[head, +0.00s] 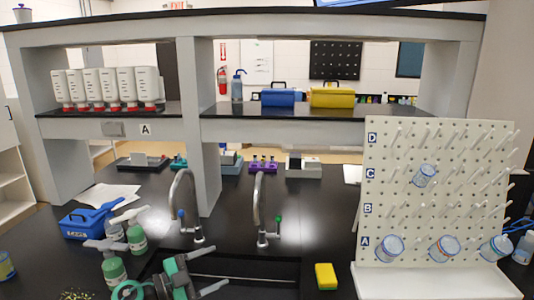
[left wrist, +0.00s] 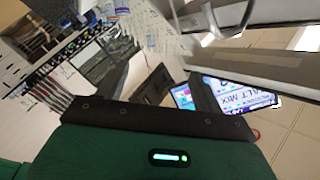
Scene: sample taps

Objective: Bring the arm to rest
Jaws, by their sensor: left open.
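My left gripper (head: 221,266) is at the bottom of the head view, low in front of the left tap (head: 184,205), its fingers pointing right. Its two fingers are apart with nothing seen between them. In the left wrist view the gripper (left wrist: 160,82) also shows spread, empty fingers. The left tap has a blue handle. The right tap (head: 260,210) has a green handle. Both are curved grey spouts standing on the black bench. The gripper appears apart from both taps. My right gripper is not in view.
Spray bottles (head: 136,236) and a blue caddy (head: 88,222) stand left of the gripper. A yellow sponge (head: 325,276) lies right of the sink. A white pegboard (head: 437,195) with several labelled containers stands at right. A shelf unit (head: 300,132) spans the bench behind the taps.

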